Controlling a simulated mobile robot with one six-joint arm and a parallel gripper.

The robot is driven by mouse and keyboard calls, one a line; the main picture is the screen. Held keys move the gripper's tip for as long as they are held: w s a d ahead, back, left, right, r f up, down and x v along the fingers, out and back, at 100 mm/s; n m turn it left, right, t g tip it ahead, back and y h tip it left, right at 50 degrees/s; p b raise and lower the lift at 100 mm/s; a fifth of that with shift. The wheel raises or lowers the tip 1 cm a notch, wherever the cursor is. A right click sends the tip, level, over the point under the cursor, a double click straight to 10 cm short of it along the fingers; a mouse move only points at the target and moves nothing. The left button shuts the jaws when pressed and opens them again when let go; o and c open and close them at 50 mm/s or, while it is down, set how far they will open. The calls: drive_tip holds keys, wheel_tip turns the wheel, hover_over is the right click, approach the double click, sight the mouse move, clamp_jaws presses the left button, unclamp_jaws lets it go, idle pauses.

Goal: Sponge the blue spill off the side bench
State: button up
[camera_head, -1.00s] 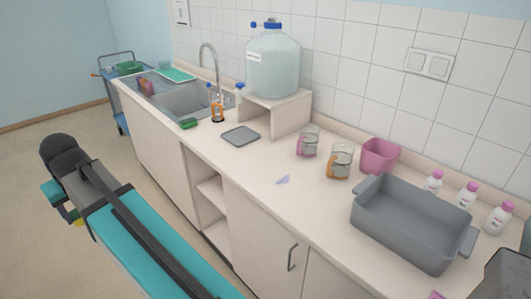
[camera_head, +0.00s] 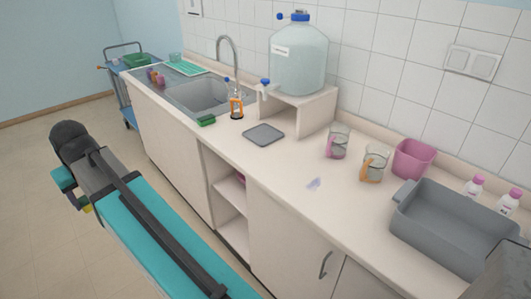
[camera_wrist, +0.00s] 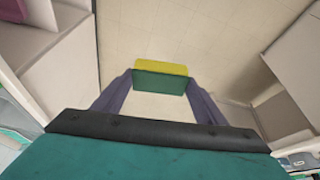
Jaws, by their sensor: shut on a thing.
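A small pale blue-violet spill (camera_head: 313,184) lies on the light bench top (camera_head: 285,172), in front of the glass beakers. In the wrist view my gripper (camera_wrist: 160,84) has its two purple fingers shut on the sides of a yellow-and-green sponge (camera_wrist: 161,69). The sponge is over the tiled floor in that view. In the head view my arm is at the lower left, in front of the bench and well away from the spill. Its gripper end (camera_head: 76,202) is partly hidden by the arm, and only bits of purple and yellow show there.
A grey tray (camera_head: 263,135), a green block (camera_head: 206,120) and an orange-labelled bottle (camera_head: 237,107) stand left of the spill. Two beakers (camera_head: 338,143), a pink container (camera_head: 414,158) and a large grey tub (camera_head: 450,244) are to its right. The bench around the spill is clear.

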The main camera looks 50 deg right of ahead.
idle(0.4)
drive_tip(key=s+d+m+g+h+p, duration=0.15)
drive_tip(key=s+d+m, duration=0.35)
drive_tip(key=d, duration=0.7)
drive_tip(key=s+d+m+g+h+p, duration=0.1)
drive_tip(key=s+d+m+p, duration=0.4)
drive_tip(key=d, duration=0.6)
drive_tip(key=s+d+m+g+h, duration=0.2)
drive_tip(key=s+d+m, duration=0.3)
drive_tip(key=d, duration=0.7)
drive_tip(key=s+d+m+g+y+p, duration=0.2)
drive_tip(key=s+d+m, duration=0.7)
drive_tip(key=s, duration=0.6)
drive_tip(key=s+d+m+g+y+p, duration=0.2)
drive_tip(key=s+d+m+p, duration=0.2)
drive_tip(key=s+d+m, duration=0.5)
drive_tip(key=s+d, duration=0.2)
drive_tip(key=s, duration=0.4)
drive_tip(key=shift+f, duration=0.4)
